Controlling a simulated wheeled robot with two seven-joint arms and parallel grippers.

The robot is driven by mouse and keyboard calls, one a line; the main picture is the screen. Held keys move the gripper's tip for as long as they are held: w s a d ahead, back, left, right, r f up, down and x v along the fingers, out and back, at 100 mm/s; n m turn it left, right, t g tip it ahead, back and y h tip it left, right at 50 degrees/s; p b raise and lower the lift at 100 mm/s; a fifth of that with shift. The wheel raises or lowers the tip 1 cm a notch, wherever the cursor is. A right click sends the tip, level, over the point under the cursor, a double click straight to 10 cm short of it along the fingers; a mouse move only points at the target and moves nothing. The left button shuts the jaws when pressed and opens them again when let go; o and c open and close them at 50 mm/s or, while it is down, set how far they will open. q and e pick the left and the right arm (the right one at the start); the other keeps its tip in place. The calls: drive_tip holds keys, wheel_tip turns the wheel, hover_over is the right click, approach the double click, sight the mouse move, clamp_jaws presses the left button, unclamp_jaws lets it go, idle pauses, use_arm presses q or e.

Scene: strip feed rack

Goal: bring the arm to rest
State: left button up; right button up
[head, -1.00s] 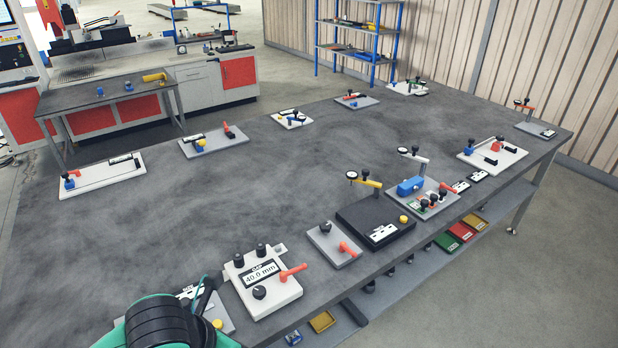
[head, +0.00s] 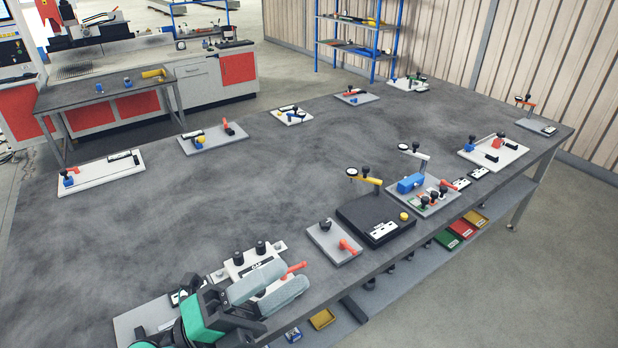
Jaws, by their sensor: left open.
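My left gripper (head: 281,280) is in the head view at the bottom, left of centre. Its body is black and teal, and its two pale grey fingers stand apart with nothing visible between them. The fingers reach over the white plate fixture marked GAP (head: 238,262), hiding much of its front and its dial. Two black knobs and part of a red lever of this fixture still show. I cannot tell whether the fingers touch it. My right gripper is not in view.
A grey plate (head: 135,323) lies left of my gripper, partly hidden. To the right are a grey plate with a red lever (head: 335,243), a black block with a dial gauge (head: 362,217) and a blue-block fixture (head: 423,206). The middle of the table (head: 230,190) is clear.

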use_arm(q)
drive_tip(key=w+a+f+n+t+y, duration=0.2)
drive_tip(key=w+a+n+t+y, duration=0.2)
drive_tip(key=a+n+t+y, duration=0.45)
drive_tip(key=w+a+f+n+t+y, duration=0.1)
drive_tip(key=w+a+n+t+y, duration=0.5)
drive_tip(key=n, duration=0.6)
drive_tip(key=s+a+f+n+g+y, duration=0.1)
drive_tip(key=a+f+n+g+y, duration=0.3)
drive_tip(key=f, duration=0.4)
drive_tip(key=s+a+f+n+g+y, duration=0.1)
drive_tip(key=a+f+n+g+y, duration=0.1)
drive_tip(key=f+n+g+y, duration=0.45)
drive_tip(key=s+d+f+g+h, duration=0.2)
drive_tip(key=s+f+g+h, duration=0.2)
drive_tip(key=s+f+g, duration=0.9)
drive_tip(key=s+f+t, duration=0.1)
drive_tip(key=s+f, duration=0.1)
drive_tip(key=f, duration=1.6)
drive_tip(key=s+f+t, duration=0.1)
drive_tip(key=s+f, duration=0.1)
drive_tip(key=f, duration=1.6)
drive_tip(key=s+a+f, duration=0.2)
drive_tip(key=s+f, duration=0.7)
drive_tip(key=s+a+f, duration=0.2)
drive_tip(key=s+f, duration=0.7)
drive_tip(key=f, duration=0.1)
drive_tip(key=shift+s+f+g+y, duration=0.15)
drive_tip(key=shift+s+g+y, duration=0.15)
drive_tip(key=shift+s+g, duration=0.1)
